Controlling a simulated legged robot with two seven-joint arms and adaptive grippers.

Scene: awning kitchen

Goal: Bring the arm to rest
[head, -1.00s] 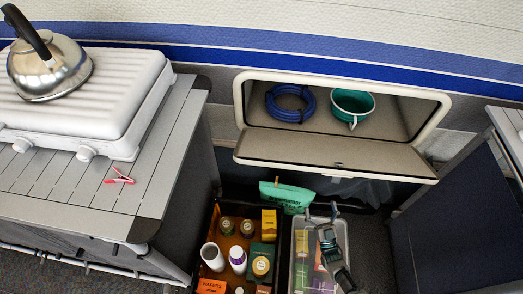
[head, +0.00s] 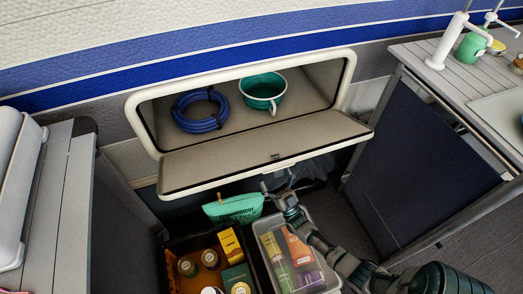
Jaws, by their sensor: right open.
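My right arm comes in from the lower right, and its gripper (head: 278,187) is open and empty. It is just below the open flap (head: 225,168) of the wall locker, over the gap between the green pouch and the clear bin. I cannot tell whether it touches the flap. My left gripper is not in view.
Below stand a crate of packages (head: 167,262), a green pouch (head: 234,207) and a clear bin (head: 330,272). Counters flank both sides; dark floor shows at right.

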